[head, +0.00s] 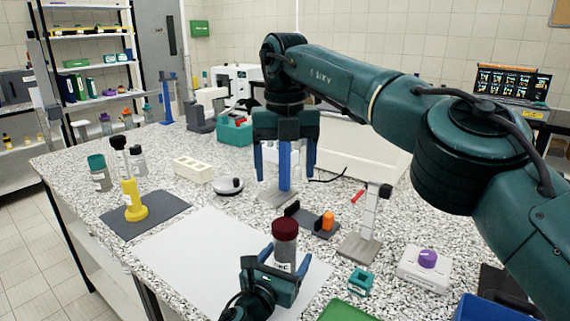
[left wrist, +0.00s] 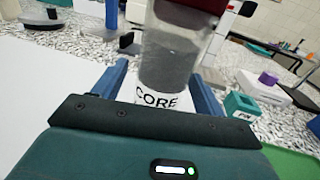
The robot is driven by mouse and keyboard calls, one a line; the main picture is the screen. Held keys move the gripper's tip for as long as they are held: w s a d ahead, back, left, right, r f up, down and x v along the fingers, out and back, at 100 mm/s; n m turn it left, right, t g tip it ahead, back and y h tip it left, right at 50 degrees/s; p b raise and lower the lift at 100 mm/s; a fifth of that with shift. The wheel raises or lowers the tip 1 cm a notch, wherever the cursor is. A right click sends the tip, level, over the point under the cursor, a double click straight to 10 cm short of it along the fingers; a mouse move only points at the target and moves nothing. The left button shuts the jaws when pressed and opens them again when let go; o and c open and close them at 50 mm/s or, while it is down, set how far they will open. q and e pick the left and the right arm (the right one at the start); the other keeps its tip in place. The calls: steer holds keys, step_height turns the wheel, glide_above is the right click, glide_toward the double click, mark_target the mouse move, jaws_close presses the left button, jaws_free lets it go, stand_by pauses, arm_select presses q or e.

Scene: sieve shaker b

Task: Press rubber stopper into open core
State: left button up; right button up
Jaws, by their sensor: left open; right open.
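The core is a clear tube (head: 285,255) with grey filling and a white "CORE" label. It stands upright on the white sheet and also shows in the left wrist view (left wrist: 168,62). The dark red stopper (head: 285,228) sits on top of the core; how deep it is cannot be told. In the left wrist view its lower edge (left wrist: 205,5) shows at the top. My left gripper (head: 286,259) is open, low at the core, with a finger on each side and visible gaps. My right gripper (head: 285,176) is open and empty, pointing down behind the core.
A blue post (head: 284,150) on a stand appears between my right fingers. A yellow-based tool (head: 134,205) stands on a dark mat at left. A small teal block (head: 361,281) and a purple-knobbed white box (head: 424,270) are at right. The white sheet (head: 190,255) is clear at left.

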arm_select(q)
steer(key=v, duration=1.3)
steer(key=shift+s+r, duration=0.1)
